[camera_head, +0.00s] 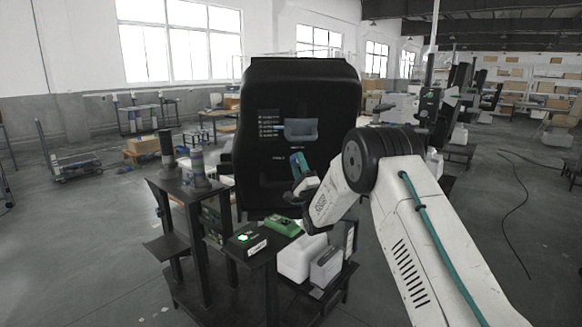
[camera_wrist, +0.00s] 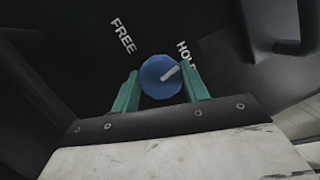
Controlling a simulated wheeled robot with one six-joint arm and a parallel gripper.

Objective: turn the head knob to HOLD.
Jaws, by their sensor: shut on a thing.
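The head knob (camera_wrist: 160,77) is a round blue knob on a dark panel in the wrist view. Its white pointer mark slants up and to the right, roughly toward the HOLD label (camera_wrist: 186,54), whose last letter is partly covered by a finger. The FREE label (camera_wrist: 123,35) is at the upper left of the knob. My gripper (camera_wrist: 160,73) has its teal fingers on both sides of the knob and is shut on it. In the head view my gripper (camera_head: 299,164) is at the front of the black column head (camera_head: 270,90); the knob cannot be made out there.
Open floor lies to the left.

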